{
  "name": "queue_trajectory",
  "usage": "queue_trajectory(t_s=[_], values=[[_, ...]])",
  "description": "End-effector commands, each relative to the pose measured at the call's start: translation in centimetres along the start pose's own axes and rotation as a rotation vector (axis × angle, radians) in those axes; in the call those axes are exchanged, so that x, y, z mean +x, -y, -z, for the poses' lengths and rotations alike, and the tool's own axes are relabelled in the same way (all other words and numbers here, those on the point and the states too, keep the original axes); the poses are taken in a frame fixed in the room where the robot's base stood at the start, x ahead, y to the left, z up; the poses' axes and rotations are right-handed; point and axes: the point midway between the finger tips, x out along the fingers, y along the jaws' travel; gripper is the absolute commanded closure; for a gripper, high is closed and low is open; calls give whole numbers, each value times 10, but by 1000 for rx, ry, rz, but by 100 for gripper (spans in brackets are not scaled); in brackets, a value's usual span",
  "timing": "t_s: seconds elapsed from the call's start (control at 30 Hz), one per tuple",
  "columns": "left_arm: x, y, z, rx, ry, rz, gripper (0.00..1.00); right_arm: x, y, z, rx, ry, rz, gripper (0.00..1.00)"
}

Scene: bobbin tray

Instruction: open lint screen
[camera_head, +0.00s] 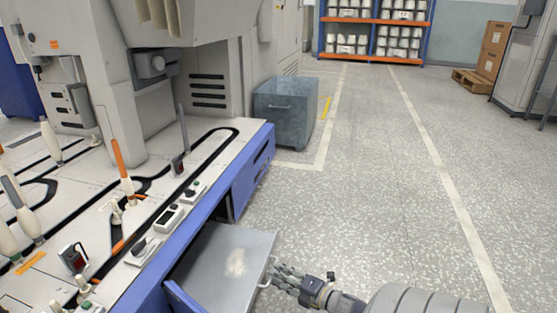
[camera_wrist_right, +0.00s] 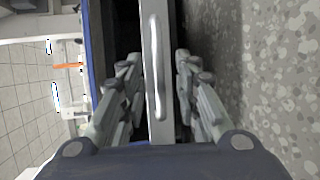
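The lint screen (camera_head: 228,263) is a flat grey drawer-like panel sticking out of the blue-edged machine bench, with a pale lint patch on top. Its handle (camera_head: 267,273) is on the right-hand front edge. My right gripper (camera_head: 277,272) is at this handle, coming from the right. In the right wrist view the handle (camera_wrist_right: 156,70) runs up the middle on the panel's front. The two fingers of my right gripper (camera_wrist_right: 157,80) stand open on either side, with visible gaps to the panel edge. My left gripper is not in view.
The machine bench (camera_head: 150,270) with bobbins and small control boxes fills the left. A blue door or panel (camera_head: 183,300) shows beside the screen. A grey bin (camera_head: 286,112) stands on the floor beyond the bench. The floor (camera_head: 370,190) to the right is clear.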

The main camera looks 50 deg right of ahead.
Motion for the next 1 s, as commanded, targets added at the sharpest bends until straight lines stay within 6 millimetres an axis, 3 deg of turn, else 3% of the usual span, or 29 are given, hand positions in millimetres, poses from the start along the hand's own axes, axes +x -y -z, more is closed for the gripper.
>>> queue_trajectory(t_s=[0.5,0.7,1.0], values=[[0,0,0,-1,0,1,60,-95,1,0,1,1,2,70],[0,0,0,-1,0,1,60,-108,0,0,1,0,-1,70],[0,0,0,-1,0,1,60,-109,0,0,1,0,-1,70]])
